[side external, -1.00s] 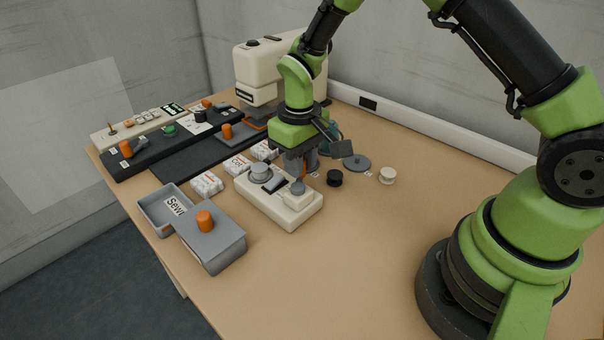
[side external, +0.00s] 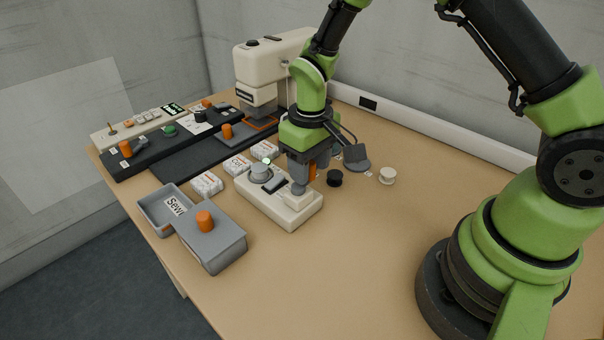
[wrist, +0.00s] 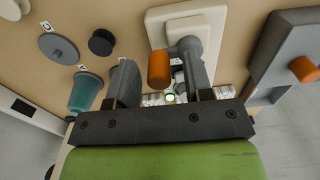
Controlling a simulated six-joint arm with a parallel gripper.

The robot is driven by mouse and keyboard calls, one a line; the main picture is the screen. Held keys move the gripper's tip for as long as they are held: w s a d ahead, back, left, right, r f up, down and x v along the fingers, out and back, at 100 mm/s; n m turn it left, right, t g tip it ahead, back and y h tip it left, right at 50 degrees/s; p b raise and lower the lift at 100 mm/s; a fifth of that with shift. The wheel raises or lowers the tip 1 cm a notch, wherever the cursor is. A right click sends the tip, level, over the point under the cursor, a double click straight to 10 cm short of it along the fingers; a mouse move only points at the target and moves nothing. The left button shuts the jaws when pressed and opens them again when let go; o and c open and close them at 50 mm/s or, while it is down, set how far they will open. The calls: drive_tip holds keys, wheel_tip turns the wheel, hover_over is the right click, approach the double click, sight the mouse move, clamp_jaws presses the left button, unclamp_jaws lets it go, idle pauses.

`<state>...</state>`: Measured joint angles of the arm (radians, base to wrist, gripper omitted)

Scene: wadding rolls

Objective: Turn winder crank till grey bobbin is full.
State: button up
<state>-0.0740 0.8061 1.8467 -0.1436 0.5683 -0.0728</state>
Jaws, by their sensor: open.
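The cream winder (side external: 283,206) stands on the table, with the grey bobbin (side external: 260,170) upright at its far left end. I cannot tell how much is wound on it. A small green lamp (side external: 267,160) glows beside the bobbin. The crank's grey hub (side external: 298,188) is at the near right end; the hub also shows in the wrist view (wrist: 187,45). My gripper, open, points down at the winder's right end in the side view (side external: 303,174).
Right of the winder are a black spool (side external: 335,178), a white spool (side external: 387,175) and a grey disc (side external: 357,165). A teal cup (wrist: 85,90) is close to my gripper. Left are wrapped white rolls (side external: 207,184), a grey tray (side external: 152,205) and an orange-knobbed grey box (side external: 214,246). The table front right is clear.

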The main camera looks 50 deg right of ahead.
drive_tip(key=shift+r, duration=0.15)
drive_tip(key=shift+r, duration=3.4)
drive_tip(key=shift+r, duration=0.2)
drive_tip(key=s+r+m+t+y, duration=0.1)
drive_tip(key=s+r+t, duration=0.15)
drive_tip(key=r, duration=0.35)
drive_tip(key=s+r+m+t, duration=0.1)
drive_tip(key=s+r, duration=0.3)
drive_tip(key=r, duration=0.1)
drive_tip(key=s+r+m+t+y, duration=0.1)
drive_tip(key=s+r, duration=0.4)
drive_tip(key=s, duration=0.6)
drive_tip(key=m+t, duration=0.1)
drive_tip(key=t, duration=0.1)
drive_tip(key=shift+a+t, duration=0.15)
drive_tip(key=shift+t, duration=0.2)
